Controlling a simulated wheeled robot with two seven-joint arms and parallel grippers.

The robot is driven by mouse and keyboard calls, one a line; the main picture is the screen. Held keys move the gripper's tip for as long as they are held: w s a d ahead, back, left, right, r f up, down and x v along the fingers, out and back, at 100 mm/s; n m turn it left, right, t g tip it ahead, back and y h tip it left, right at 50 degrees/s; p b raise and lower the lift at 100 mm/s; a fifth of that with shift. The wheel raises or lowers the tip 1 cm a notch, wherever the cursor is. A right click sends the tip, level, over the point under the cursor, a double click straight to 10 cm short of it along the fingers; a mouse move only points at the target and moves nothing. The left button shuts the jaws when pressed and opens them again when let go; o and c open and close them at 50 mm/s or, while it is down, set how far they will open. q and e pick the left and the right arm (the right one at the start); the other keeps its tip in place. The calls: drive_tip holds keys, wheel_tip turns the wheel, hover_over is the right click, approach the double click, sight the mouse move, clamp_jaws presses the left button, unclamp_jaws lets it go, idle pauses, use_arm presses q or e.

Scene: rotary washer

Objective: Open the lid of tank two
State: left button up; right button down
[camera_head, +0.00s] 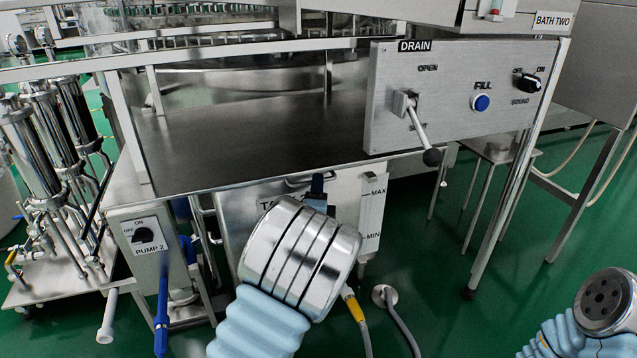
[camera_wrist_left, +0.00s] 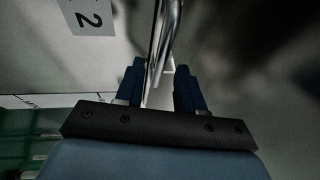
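Tank two (camera_head: 242,212) is a metal box under the steel work surface, its label partly hidden behind my left arm. A surface with a label ending in "2" (camera_wrist_left: 91,17) shows in the left wrist view. My left gripper (camera_head: 318,186) is at the tank's front, mostly hidden by my own wrist. In the left wrist view, its two dark blue fingers (camera_wrist_left: 160,90) are apart, with a thin metal handle (camera_wrist_left: 166,40) showing between them. I cannot tell whether they touch it. My right arm's end shows at the lower right of the head view; its gripper is not visible.
The steel work surface (camera_head: 235,135) overhangs the tank. A drain panel (camera_head: 450,95) with a protruding lever (camera_head: 420,128) is at the right. A Pump 2 box (camera_head: 142,240) and blue pipes stand left. Green floor is open at lower right.

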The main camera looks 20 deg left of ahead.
use_arm(q)
drive_tip(key=shift+x, duration=1.7)
drive_tip(key=shift+c, duration=0.3)
clamp_jaws()
